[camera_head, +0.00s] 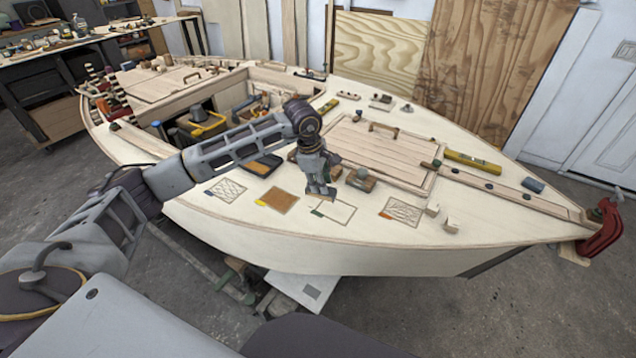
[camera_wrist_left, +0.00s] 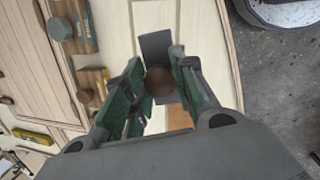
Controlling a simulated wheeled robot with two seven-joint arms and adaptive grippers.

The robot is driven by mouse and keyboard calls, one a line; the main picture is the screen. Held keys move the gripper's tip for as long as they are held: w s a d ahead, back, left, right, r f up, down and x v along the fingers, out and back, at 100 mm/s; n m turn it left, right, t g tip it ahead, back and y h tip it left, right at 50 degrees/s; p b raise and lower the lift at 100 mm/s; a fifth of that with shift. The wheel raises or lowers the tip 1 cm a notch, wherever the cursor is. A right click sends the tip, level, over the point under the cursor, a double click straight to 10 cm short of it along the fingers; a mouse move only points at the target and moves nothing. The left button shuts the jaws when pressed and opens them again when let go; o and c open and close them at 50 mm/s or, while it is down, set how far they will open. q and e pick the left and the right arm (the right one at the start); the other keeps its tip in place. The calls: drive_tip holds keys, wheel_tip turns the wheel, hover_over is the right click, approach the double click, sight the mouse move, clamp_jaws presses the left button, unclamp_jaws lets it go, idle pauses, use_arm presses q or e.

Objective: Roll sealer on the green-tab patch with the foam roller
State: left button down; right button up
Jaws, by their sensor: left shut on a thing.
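The green-tab patch (camera_head: 338,212) is a pale outlined rectangle near the hull's front edge, with a small green tab (camera_head: 317,213) at its left corner. My left gripper (camera_head: 321,191) is over the deck at the patch's upper left. In the left wrist view, its green-padded fingers (camera_wrist_left: 158,85) are shut around what appears to be the foam roller. A round brown handle end (camera_wrist_left: 159,80) and a dark grey flat part (camera_wrist_left: 155,46) show. The roller's underside is hidden, so I cannot tell whether it touches the deck. My right gripper is out of view.
Neighbouring patches are a blue-tab hatched one (camera_head: 228,190), a yellow-tab brown one (camera_head: 279,200) and an orange-tab hatched one (camera_head: 404,209). A wooden block with a knob (camera_head: 360,180) stands close right of my gripper. A dark tray (camera_head: 261,165) lies behind. Small pale blocks (camera_head: 451,226) sit to the right.

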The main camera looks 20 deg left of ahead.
use_arm(q)
drive_tip(key=shift+w+d, duration=0.1)
drive_tip(key=shift+d, duration=0.15)
drive_tip(key=shift+w+r, duration=0.1)
drive_tip(key=shift+w+a+r+n+b, duration=0.1)
drive_tip(key=shift+w+a+n+b, duration=0.15)
drive_tip(key=shift+n+b, duration=0.25)
drive_tip(key=n, duration=0.1)
drive_tip(key=w+n+b, duration=0.1)
drive_tip(key=shift+w+a+r+n+t+y, duration=0.15)
drive_tip(key=shift+r+n+t+y, duration=0.15)
drive_tip(key=shift+r+y, duration=0.1)
drive_tip(key=shift+w+a+r+n+b, duration=0.2)
drive_tip(key=shift+w+n+b, duration=0.1)
drive_tip(key=shift+n, duration=0.35)
drive_tip(key=shift+w+a+r+n+b, duration=0.15)
drive_tip(key=shift+w+n+b, duration=0.1)
drive_tip(key=shift+n, duration=0.4)
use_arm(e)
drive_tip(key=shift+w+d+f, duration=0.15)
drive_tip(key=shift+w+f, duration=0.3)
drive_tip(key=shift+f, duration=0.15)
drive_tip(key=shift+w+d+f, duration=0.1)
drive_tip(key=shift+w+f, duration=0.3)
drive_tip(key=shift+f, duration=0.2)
use_arm(q)
drive_tip(key=shift+d, duration=0.15)
